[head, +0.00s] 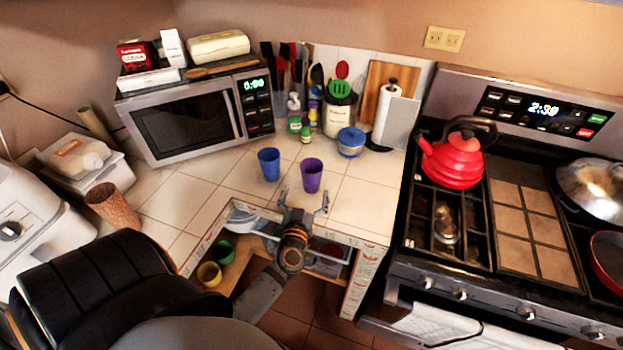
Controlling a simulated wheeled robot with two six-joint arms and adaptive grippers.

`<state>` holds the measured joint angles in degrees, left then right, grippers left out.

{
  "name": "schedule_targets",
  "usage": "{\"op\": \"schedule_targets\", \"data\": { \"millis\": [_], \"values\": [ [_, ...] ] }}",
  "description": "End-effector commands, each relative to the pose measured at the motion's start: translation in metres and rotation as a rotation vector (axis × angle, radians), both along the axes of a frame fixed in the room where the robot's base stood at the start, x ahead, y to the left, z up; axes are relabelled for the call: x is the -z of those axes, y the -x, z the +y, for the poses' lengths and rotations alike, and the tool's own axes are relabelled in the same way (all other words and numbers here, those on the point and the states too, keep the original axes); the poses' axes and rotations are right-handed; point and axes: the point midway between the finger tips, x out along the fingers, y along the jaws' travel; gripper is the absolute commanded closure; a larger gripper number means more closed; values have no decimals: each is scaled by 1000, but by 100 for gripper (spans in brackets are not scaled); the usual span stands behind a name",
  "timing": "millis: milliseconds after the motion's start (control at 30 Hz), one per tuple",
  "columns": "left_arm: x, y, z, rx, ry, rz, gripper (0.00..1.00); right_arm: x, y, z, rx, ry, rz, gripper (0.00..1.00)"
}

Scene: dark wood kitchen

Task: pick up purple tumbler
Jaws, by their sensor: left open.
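The purple tumbler (312,176) stands upright on the white tiled counter, near the counter's inner front edge. A blue tumbler (269,164) stands just to its left and a little farther back. My left gripper (304,198) is open and empty, with its two fingers spread at the counter's edge. It is just in front of the purple tumbler, on the near side. I cannot tell whether a finger touches the tumbler. My right gripper is not in view.
A red kettle (452,160) sits on the stove at the right. A green cup (222,252) and a yellow cup (209,273) are below the counter. Tiles right of the purple tumbler are clear.

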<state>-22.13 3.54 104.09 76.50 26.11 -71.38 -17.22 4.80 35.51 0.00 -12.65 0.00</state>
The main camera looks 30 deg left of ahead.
Motion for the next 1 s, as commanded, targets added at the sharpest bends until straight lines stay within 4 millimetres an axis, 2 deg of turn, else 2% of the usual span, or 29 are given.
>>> {"op": "schedule_targets", "data": {
  "millis": [133, 400, 633, 900, 1000],
  "values": [
    [1, -2, 4, -16, -1, 2, 3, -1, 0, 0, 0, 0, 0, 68],
    [-1, -42, 22, -14, -1, 0, 3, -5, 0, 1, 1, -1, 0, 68],
    [-1, -50, 26, -13, 0, -1, 3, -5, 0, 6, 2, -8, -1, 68],
    [-3, -90, 42, -12, -1, 0, 3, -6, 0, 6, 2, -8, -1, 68],
    [-3, -95, 44, -12, -1, 0, 3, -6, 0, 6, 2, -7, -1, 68]
  ]
}}
